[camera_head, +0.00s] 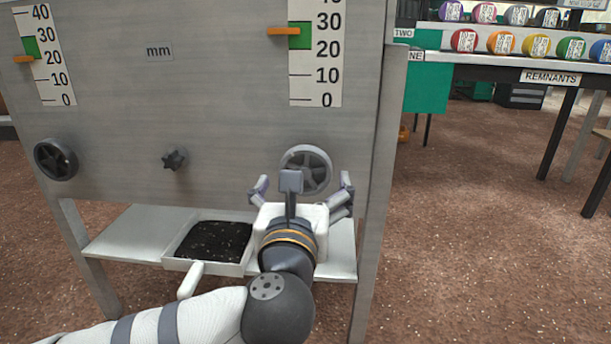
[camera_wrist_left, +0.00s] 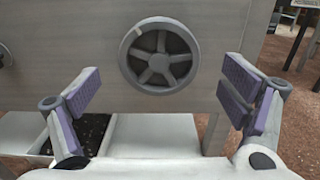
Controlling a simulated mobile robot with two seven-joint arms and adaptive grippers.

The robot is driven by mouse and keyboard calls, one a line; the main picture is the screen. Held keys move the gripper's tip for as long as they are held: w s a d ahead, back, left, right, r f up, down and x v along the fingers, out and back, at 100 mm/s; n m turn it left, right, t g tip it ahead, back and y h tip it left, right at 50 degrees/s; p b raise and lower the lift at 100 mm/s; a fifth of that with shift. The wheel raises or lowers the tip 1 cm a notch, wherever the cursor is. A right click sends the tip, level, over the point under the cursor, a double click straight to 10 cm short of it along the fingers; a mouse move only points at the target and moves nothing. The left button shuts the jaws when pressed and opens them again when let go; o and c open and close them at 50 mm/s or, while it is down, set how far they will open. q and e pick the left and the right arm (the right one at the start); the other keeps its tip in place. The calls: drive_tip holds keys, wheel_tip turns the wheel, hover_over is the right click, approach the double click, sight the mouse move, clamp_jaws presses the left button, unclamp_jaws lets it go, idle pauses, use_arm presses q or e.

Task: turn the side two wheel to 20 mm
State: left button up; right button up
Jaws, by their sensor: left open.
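The right-hand spoked grey wheel (camera_head: 318,155) is on the panel below the right scale (camera_head: 327,75). No side number shows on the panel. This scale's orange pointer (camera_head: 283,31) stands between 20 and 30, about 26, in the upper part of the green band (camera_head: 299,42). My left gripper (camera_head: 302,183) is open in front of the wheel, its fingers apart and not touching it. In the left wrist view the wheel (camera_wrist_left: 188,58) is ahead between the spread fingers, with a pale mark at its upper left rim. My right gripper is out of view.
A second wheel (camera_head: 55,159) sits below the left scale (camera_head: 45,70), whose pointer (camera_head: 23,59) is near 20. A star knob (camera_head: 174,158) is between the wheels. A shelf (camera_head: 125,238) and tray (camera_head: 242,268) of dark material lie below. A panel post (camera_head: 380,190) stands right.

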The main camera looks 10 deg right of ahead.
sight(305, 176)
use_arm(q)
drive_tip(key=shift+b+x, duration=0.7)
drive_tip(key=shift+x, duration=0.95)
drive_tip(key=c, duration=1.2)
drive_tip(key=shift+o, duration=0.2)
